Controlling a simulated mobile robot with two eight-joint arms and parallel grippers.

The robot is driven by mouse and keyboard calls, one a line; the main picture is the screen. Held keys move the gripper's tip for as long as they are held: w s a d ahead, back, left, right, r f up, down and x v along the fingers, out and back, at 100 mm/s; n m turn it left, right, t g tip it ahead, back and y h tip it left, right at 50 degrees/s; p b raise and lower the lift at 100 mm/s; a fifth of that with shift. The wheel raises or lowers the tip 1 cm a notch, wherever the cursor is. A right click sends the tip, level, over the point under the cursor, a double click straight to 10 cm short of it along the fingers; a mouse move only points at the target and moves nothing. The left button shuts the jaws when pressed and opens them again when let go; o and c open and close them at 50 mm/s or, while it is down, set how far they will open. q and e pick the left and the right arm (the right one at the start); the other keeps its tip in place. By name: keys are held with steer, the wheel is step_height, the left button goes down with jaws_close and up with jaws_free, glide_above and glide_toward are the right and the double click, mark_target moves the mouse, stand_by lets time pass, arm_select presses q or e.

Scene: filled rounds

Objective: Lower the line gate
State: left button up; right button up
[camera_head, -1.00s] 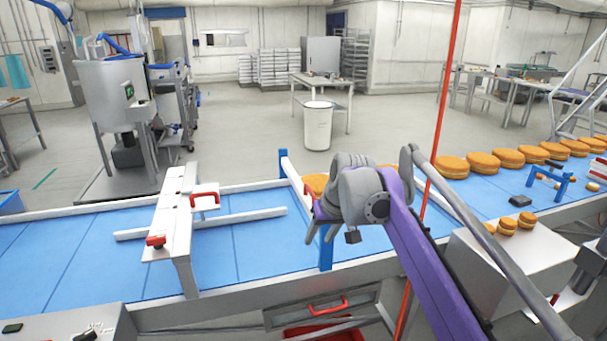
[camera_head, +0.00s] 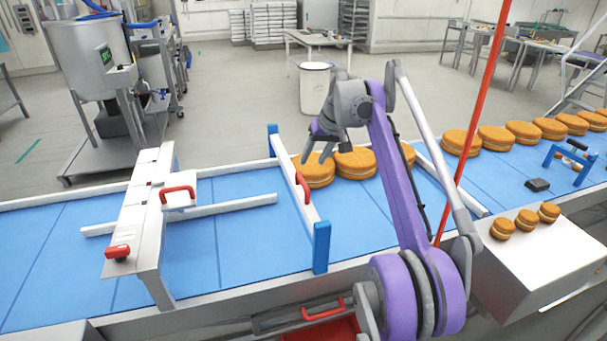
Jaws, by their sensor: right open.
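The line gate is a white bar (camera_head: 288,172) with a red handle (camera_head: 302,187), set across the blue belt between two blue posts (camera_head: 321,248). Its near end shows level with the top of the near post. I cannot tell how much gap is under the bar. My right gripper (camera_head: 317,152) is open and empty, above and beyond the handle near the gate's far half, apart from the handle. Large filled rounds (camera_head: 355,163) stand on the belt just right of the gate. My left gripper is not in view.
A white frame (camera_head: 150,215) with red handles bridges the belt at the left. A red pole (camera_head: 480,100) rises at the right. Small rounds (camera_head: 526,221) sit on a white box (camera_head: 545,255). The belt (camera_head: 235,245) left of the gate holds no rounds.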

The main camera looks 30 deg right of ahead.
mark_target(303, 180)
steer(key=b+x, duration=0.1)
steer(key=x, duration=0.8)
jaws_close()
stand_by(1.2)
